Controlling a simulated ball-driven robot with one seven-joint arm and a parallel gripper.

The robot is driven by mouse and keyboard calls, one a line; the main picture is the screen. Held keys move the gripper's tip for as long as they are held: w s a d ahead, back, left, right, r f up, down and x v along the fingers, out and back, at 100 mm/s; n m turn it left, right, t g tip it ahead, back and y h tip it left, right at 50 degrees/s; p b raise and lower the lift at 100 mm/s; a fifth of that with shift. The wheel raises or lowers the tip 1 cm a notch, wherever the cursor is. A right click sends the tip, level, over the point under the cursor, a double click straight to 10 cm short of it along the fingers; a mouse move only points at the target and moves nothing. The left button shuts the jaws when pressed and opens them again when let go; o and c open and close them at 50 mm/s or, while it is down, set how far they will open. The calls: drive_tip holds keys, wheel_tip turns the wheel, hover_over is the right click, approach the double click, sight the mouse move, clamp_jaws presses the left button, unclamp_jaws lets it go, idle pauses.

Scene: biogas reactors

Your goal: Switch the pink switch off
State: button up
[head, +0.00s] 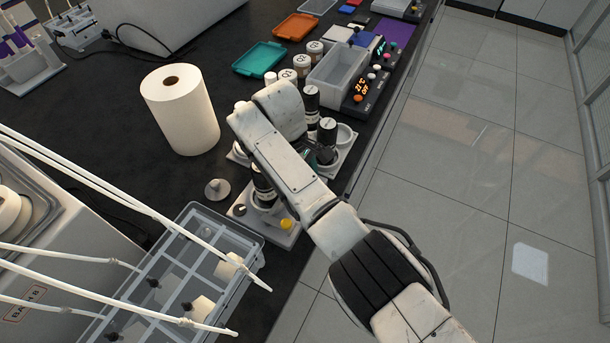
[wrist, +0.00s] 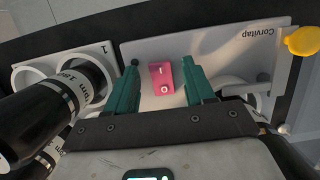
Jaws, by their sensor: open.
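The pink switch (wrist: 161,79) is a small rocker marked with a line at its upper end and a circle at its lower end. It sits on a pale grey panel labelled Corvitap (wrist: 222,43), in the middle of the wrist view. I cannot tell which end is pressed in. My gripper (wrist: 163,69) is open, with one green finger on each side of the switch and gaps between them and it. The fingers look empty. In the head view the switch is hidden behind my arm.
Black labelled bottles (wrist: 48,112) stand close on the left in the wrist view. A yellow knob (wrist: 302,40) is at the panel's right end.

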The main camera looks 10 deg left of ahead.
drive_tip(key=shift+r, duration=0.1)
drive_tip(key=s+p+v, duration=0.1)
drive_tip(key=v, duration=0.9)
drive_tip(key=shift+w+r, duration=0.25)
drive_tip(key=shift+w, duration=0.25)
drive_tip(key=shift+s+a+f, duration=0.1)
